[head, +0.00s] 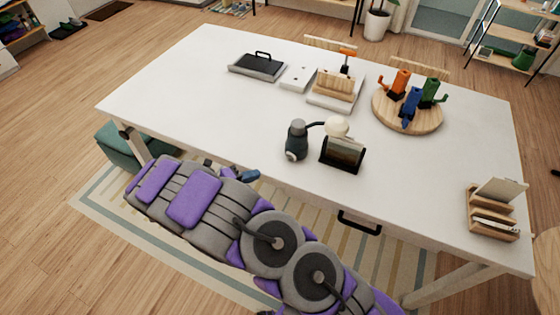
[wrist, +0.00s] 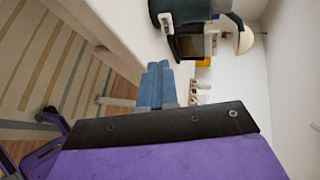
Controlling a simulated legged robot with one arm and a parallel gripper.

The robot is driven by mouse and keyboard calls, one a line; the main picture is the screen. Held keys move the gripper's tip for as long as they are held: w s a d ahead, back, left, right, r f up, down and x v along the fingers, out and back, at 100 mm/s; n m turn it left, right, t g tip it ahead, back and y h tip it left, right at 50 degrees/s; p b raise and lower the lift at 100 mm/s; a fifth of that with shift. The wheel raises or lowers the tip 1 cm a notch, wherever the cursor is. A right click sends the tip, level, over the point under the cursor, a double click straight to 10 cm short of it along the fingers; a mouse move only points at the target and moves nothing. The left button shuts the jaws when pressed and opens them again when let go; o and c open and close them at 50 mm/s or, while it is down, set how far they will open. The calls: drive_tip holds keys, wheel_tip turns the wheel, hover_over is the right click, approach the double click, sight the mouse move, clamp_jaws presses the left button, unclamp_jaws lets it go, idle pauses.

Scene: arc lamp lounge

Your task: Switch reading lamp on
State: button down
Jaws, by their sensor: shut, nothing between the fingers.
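The reading lamp has a dark teal rounded base (head: 296,140), a thin dark neck and a cream shade (head: 337,126). It stands near the table's near edge. A pale round detail shows low on its base; I cannot tell if it is the switch. In the wrist view the lamp base (wrist: 188,9) is at the top, partly cut off, with the shade (wrist: 243,39) to its right. My gripper (head: 251,175) is at the table's near edge, left of the lamp and apart from it. Its blue fingers (wrist: 156,84) are together and empty. I cannot tell whether the lamp is lit.
A dark framed stand (head: 344,153) is close beside the lamp, under its shade. The white table (head: 215,110) is clear left of the lamp. Behind are a black-handled tray (head: 257,66) and a round wooden board (head: 408,124) with coloured items. A letter holder (head: 493,210) stands right.

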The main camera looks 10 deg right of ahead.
drive_tip(key=shift+d, duration=0.2)
drive_tip(key=shift+a, duration=0.1)
drive_tip(key=b, duration=0.3)
approach(293, 159)
drive_tip(key=x, duration=0.5)
drive_tip(key=shift+f, duration=0.35)
drive_tip(key=shift+w+d+r, duration=0.1)
drive_tip(key=shift+w+d, duration=0.2)
drive_tip(key=shift+d, duration=0.25)
drive_tip(key=shift+d, duration=0.15)
